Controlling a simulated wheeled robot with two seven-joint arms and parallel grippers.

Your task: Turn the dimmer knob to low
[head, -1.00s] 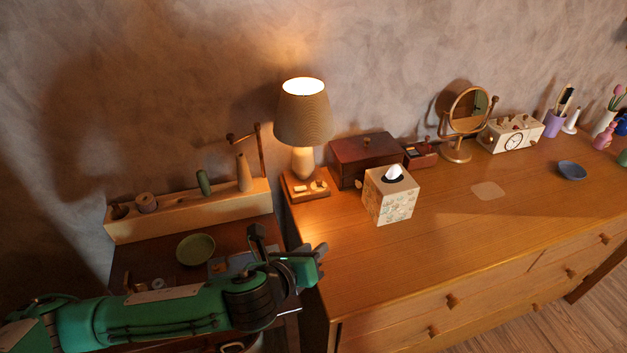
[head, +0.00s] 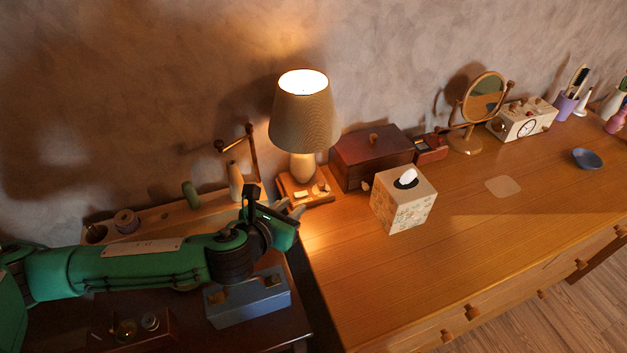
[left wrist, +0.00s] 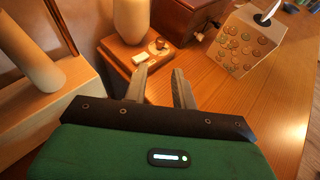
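The lit table lamp (head: 305,115) stands on a square wooden base (head: 298,203) at the dresser's back left. In the left wrist view, the top of the base (left wrist: 122,52) carries a small round knob (left wrist: 157,47) and a pale flat piece (left wrist: 140,58) to its left. I cannot read the knob's setting. My left gripper (head: 291,210) is just in front of the lamp base in the head view. In the left wrist view its two fingers (left wrist: 160,70) are apart, with nothing between them, pointing toward the knob. My right gripper is not in view.
A tissue box (head: 403,203) stands to the right of the lamp, and a dark wooden box (head: 372,158) stands behind it. A wooden shelf with a bottle (head: 236,182) is at the left. The dresser top (head: 400,270) is clear in front.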

